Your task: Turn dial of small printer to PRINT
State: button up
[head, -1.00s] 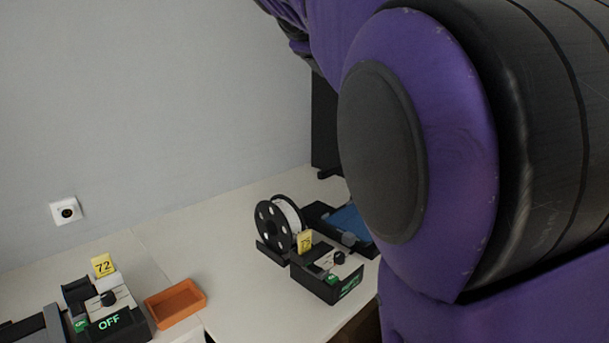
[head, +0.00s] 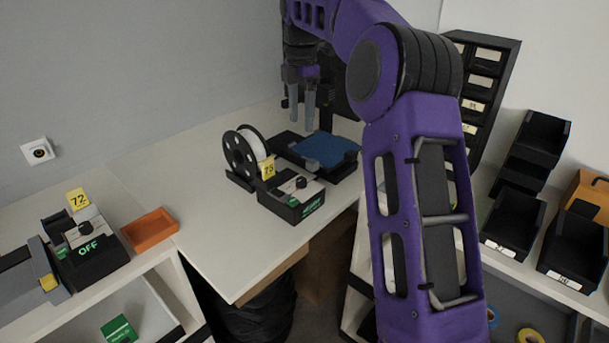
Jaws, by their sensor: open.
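A small printer with a blue bed (head: 325,149) stands on the white table, with a filament spool (head: 245,153) beside it. In front is its black and white control box (head: 291,200), with a yellow tag, a black dial (head: 301,183) and a lit green display whose word is too small to read surely. My gripper (head: 301,117) points down, open and empty, above the back part of the printer. It is apart from the dial, behind and above it. The dial's exact pointing is too small to tell.
Another control box (head: 86,248), tagged 72, with its own dial, reads OFF at left. An orange tray (head: 149,229) lies between the boxes. Black bins (head: 513,221) and a drawer cabinet (head: 487,85) stand at right. The table front left of the printer is clear.

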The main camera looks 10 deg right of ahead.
aim_at(301, 179)
notch_tip(301, 179, down, 17)
jog(key=b, duration=0.3)
grip_shut()
dwell(0.4)
